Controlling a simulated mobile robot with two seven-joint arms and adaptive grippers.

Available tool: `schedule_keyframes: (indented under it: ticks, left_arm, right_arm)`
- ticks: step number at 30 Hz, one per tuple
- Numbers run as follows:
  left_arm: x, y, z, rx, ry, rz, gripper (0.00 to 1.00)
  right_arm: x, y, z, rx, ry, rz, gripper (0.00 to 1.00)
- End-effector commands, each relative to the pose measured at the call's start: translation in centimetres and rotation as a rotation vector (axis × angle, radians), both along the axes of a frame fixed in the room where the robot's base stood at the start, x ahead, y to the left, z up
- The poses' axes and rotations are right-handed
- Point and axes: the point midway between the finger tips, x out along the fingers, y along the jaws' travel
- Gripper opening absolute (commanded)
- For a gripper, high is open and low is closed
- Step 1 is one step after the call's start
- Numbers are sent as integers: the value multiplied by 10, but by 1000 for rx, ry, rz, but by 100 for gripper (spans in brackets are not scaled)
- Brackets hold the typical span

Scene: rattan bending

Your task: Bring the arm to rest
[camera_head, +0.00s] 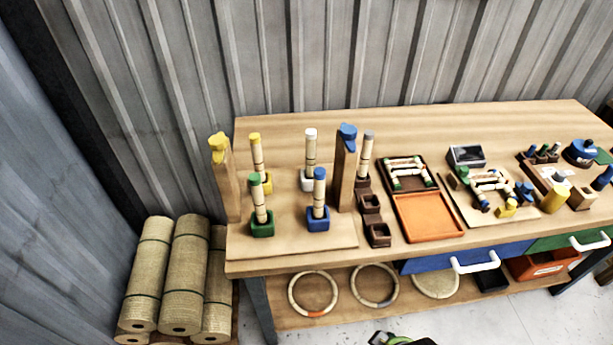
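The wooden workbench (290,262) fills the middle and right. On its left a wooden board (290,238) carries rattan sticks standing upright in yellow, white, green and blue holders. Two wooden posts rise from it, one with a yellow top (218,143) and one with a blue top (348,132).
An orange tray (428,217) and a dark tray of sticks (408,174) lie mid-bench. Small tools and blocks crowd the right end. Rattan rolls (185,275) stand at the left. A blue drawer (468,258) and rattan rings (313,294) are below the top. The back strip of the bench is clear.

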Motion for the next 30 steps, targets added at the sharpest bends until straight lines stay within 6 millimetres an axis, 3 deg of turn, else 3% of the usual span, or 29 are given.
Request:
schedule_keyframes:
  ticks: [1,8,12,16,18,22,26,30]
  left_arm:
    - [0,0,-8,0,0,0,63]
    - [1,0,-35,0,-1,0,63]
    - [2,0,-52,1,-2,0,63]
    - [3,0,-66,0,-4,0,63]
    - [3,0,-73,0,-5,0,63]
    - [3,0,-82,0,-5,0,63]
    - [4,0,-86,0,-6,0,63]
    - [4,0,-86,0,-6,0,63]
  right_arm:
    - [-3,0,-27,-1,15,2,63]
    - [-30,-3,-154,-6,64,11,63]
    - [-65,-8,-228,-10,97,18,63]
    - [-106,-15,-286,-14,126,26,63]
    - [-129,-19,-309,-16,140,28,63]
    - [-163,-25,-336,-19,157,33,63]
    - [-183,-30,-348,-21,166,37,63]
    - [-190,-31,-350,-21,168,38,63]
